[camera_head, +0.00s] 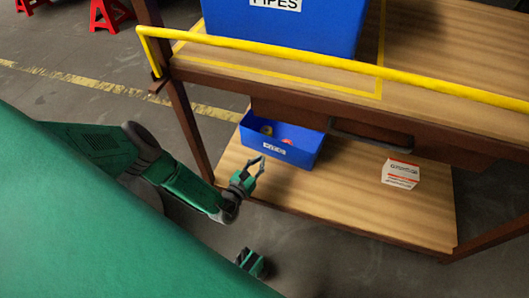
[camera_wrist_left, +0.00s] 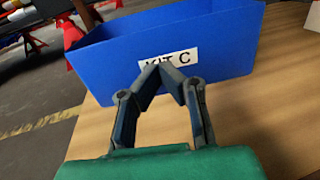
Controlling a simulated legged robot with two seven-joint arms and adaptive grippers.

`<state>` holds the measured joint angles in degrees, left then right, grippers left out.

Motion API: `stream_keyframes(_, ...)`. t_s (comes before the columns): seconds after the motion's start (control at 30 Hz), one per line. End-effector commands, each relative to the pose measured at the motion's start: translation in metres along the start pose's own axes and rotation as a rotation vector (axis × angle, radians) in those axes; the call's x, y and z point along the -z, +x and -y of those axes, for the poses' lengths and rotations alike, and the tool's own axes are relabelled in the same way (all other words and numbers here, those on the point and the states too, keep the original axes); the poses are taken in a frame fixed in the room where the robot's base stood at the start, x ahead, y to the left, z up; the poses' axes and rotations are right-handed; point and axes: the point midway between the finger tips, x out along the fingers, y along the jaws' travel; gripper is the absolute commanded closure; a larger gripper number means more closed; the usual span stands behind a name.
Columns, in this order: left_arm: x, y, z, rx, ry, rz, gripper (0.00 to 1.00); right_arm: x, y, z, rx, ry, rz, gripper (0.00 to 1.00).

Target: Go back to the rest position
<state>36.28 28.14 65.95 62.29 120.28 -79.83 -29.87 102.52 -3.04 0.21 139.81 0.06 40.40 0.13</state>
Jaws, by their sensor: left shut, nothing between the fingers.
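My left gripper (camera_head: 257,166) is shut and empty, its fingertips meeting in front of the small blue bin. It also shows in the left wrist view (camera_wrist_left: 158,68), where the fingertips overlap the bin's label. The small blue bin (camera_head: 300,155) stands on the lower wooden shelf. In the left wrist view the bin (camera_wrist_left: 215,40) carries a white label reading KIT C. A few small items lie inside it in the head view. A small green and black part at the bottom of the head view may be my right arm; no right fingers can be made out.
The lower shelf (camera_head: 350,205) also holds a white and red box (camera_head: 401,173). Above it is an upper wooden deck with a yellow rail (camera_head: 330,62) and a large blue PIPES bin (camera_head: 290,30). A brown post (camera_head: 188,130) stands near my left arm. Red stands (camera_head: 108,14) are far behind.

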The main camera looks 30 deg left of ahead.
Motion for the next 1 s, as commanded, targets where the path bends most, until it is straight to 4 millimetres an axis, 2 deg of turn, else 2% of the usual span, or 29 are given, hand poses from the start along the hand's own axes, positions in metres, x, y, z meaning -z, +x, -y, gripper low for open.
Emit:
stream_keyframes(0.2, -0.002, -0.039, -0.001, -0.001, 0.004, -0.003, 1.0, 0.001, -0.017, 0.001, 0.001, -0.003, 0.0, 0.6)
stream_keyframes(0.4, -0.003, -0.064, 0.001, -0.001, 0.01, -0.002, 1.0, 0.001, -0.024, 0.001, 0.001, -0.002, 0.001, 0.6)
stream_keyframes(0.77, -0.002, -0.07, 0.0, -0.001, 0.004, -0.001, 1.0, 0.001, -0.027, 0.0, 0.001, -0.001, 0.001, 0.6)
stream_keyframes(0.87, -0.015, -0.07, 0.0, -0.001, 0.004, -0.001, 1.0, 0.002, -0.04, 0.0, 0.001, -0.002, 0.001, 0.6)
stream_keyframes(1.0, -0.043, -0.07, 0.0, -0.001, 0.005, 0.0, 1.0, 0.003, -0.067, 0.0, 0.001, -0.002, 0.001, 0.6)
